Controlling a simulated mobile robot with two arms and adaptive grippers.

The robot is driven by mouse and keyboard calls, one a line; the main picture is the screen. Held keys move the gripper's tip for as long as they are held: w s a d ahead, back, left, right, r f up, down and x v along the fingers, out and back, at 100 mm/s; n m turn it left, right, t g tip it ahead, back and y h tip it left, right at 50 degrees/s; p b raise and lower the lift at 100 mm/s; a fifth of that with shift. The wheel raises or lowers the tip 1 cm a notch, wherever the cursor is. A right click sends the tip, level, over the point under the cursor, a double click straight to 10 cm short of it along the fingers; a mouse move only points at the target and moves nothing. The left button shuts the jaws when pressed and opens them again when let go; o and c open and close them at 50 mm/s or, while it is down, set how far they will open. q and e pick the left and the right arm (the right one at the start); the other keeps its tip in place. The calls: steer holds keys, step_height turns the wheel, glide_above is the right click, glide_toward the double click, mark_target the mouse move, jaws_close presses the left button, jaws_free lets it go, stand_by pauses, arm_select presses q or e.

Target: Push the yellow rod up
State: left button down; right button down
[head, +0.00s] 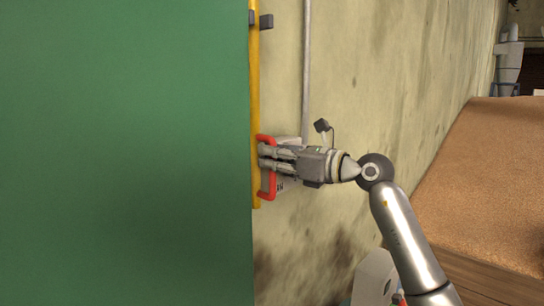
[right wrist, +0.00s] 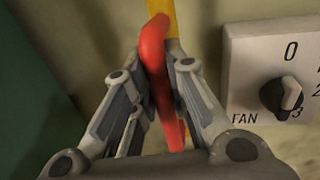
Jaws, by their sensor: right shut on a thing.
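The yellow rod (head: 255,80) stands upright along the right edge of the green panel in the head view. Its lower end is beside my right gripper. A red handle (head: 266,194) is fixed to the rod near its lower end. My right gripper (head: 264,157) comes from the right and is shut on the red handle. In the right wrist view the red handle (right wrist: 153,50) runs between the two fingers, with a bit of the yellow rod (right wrist: 165,10) behind its top. My left gripper is not in view.
A large green panel (head: 125,150) fills the left. A FAN switch box (right wrist: 255,60) with a dark knob (right wrist: 282,96) is on the wall right of the handle. A grey pipe (head: 306,70) runs up the wall. A brown heap (head: 490,190) lies at right.

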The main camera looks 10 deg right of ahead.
steer(key=shift+r, duration=0.3)
steer(key=p, duration=0.7)
glide_toward(254, 97)
steer(key=x, duration=0.5)
steer(key=shift+f, duration=0.15)
steer(key=shift+d+r, duration=0.1)
steer(key=shift+r, duration=0.2)
steer(key=c, duration=1.5)
jaws_free()
steer(key=shift+o, duration=0.4)
steer(key=shift+f, duration=0.15)
